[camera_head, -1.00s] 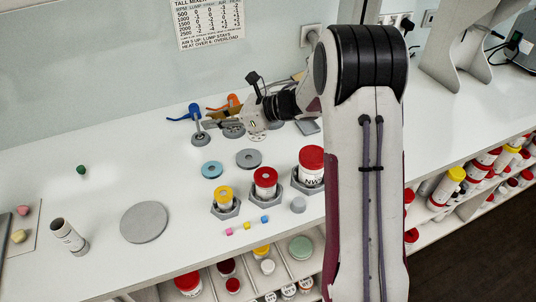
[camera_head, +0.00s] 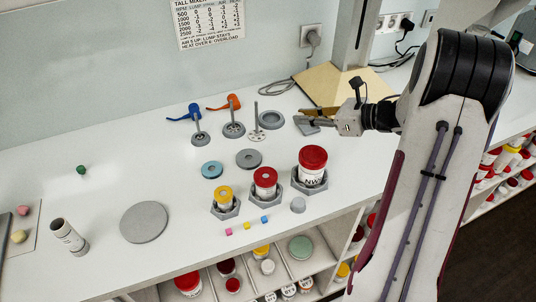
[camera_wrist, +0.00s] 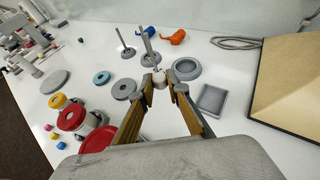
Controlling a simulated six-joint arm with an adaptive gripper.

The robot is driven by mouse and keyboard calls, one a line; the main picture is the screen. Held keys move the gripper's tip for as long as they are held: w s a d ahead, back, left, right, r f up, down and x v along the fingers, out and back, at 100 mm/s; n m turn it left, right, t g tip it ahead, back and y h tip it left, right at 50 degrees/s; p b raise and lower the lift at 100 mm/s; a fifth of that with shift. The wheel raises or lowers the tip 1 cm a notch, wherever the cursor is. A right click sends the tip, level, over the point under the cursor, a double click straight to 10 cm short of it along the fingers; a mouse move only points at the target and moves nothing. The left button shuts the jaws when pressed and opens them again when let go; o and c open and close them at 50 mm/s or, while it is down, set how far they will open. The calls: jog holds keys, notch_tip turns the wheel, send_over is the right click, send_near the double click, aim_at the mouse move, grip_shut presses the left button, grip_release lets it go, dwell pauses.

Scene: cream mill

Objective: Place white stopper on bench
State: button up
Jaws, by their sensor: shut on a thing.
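The white stopper (camera_wrist: 159,80) is a small pale cylinder between my fingertips in the wrist view. My gripper (camera_wrist: 162,90) is shut on it and holds it over the bench. In the head view my gripper (camera_head: 301,114) reaches left from the arm, above the back right of the bench (camera_head: 335,165); the stopper is too small or hidden to make out there. A shallow grey square tray (camera_wrist: 212,99) lies just right of the fingers in the wrist view. A grey ring dish (camera_wrist: 187,68) lies beyond it.
Upright stirrers (camera_head: 255,137) stand left of my gripper. A grey disc (camera_head: 249,158) and a blue disc (camera_head: 212,170) lie in front. Lidded jars (camera_head: 312,167) sit in hexagonal holders near the front edge. A tan machine base (camera_head: 325,82) stands behind.

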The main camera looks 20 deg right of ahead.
jog(key=m+t+h, duration=0.1)
send_over(333, 155)
dwell(0.5)
jog(key=shift+w+f, duration=0.1)
jog(key=shift+f, duration=3)
jog(key=shift+f, duration=1.9)
jog(key=shift+f, duration=0.1)
jog(key=o, duration=0.8)
jog(key=shift+c, duration=0.2)
